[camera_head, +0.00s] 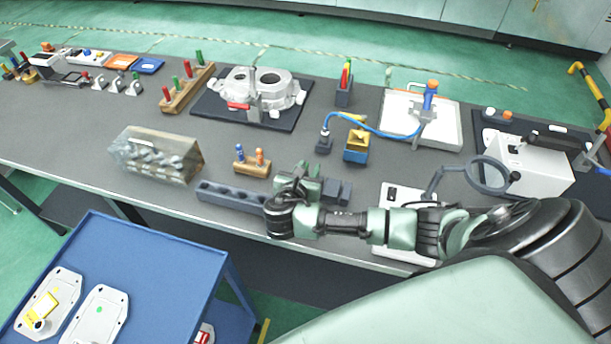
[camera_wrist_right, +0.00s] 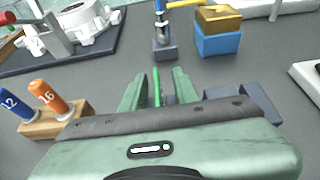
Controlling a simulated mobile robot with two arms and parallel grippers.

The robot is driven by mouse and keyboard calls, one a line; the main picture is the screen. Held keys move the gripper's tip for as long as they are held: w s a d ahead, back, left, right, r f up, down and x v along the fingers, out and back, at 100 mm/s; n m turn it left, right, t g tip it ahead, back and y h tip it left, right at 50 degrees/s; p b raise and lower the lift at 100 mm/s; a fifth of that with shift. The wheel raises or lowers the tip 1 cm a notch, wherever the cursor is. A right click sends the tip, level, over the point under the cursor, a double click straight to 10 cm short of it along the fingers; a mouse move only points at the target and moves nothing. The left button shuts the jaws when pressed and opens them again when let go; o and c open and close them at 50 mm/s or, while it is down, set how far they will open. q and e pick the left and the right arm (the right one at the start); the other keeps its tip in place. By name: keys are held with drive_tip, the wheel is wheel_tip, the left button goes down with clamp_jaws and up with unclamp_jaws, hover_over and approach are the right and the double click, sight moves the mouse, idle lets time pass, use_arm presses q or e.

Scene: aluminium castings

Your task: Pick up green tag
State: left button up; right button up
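My right gripper (camera_head: 300,178) is over the front edge of the bench, pointing away from me. In the right wrist view, its two pale green fingers (camera_wrist_right: 158,90) stand apart. A slim bright green upright piece (camera_wrist_right: 156,87), likely the green tag, shows between them, with a gap visible on its right side. Its lower end is hidden by the gripper body. In the head view I cannot make this piece out. A dark holder (camera_head: 344,97) farther back also carries red, yellow and green upright pieces. My left gripper is not in view.
A dark slotted block (camera_head: 232,196) lies left of the gripper, and a wooden stand (camera_head: 252,169) with blue and orange pegs is behind it. A blue box (camera_head: 356,153) and a magnifier (camera_head: 488,174) are to the right. A blue cart (camera_head: 150,262) stands in front.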

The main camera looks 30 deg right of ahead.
clamp_jaws()
idle(0.3)
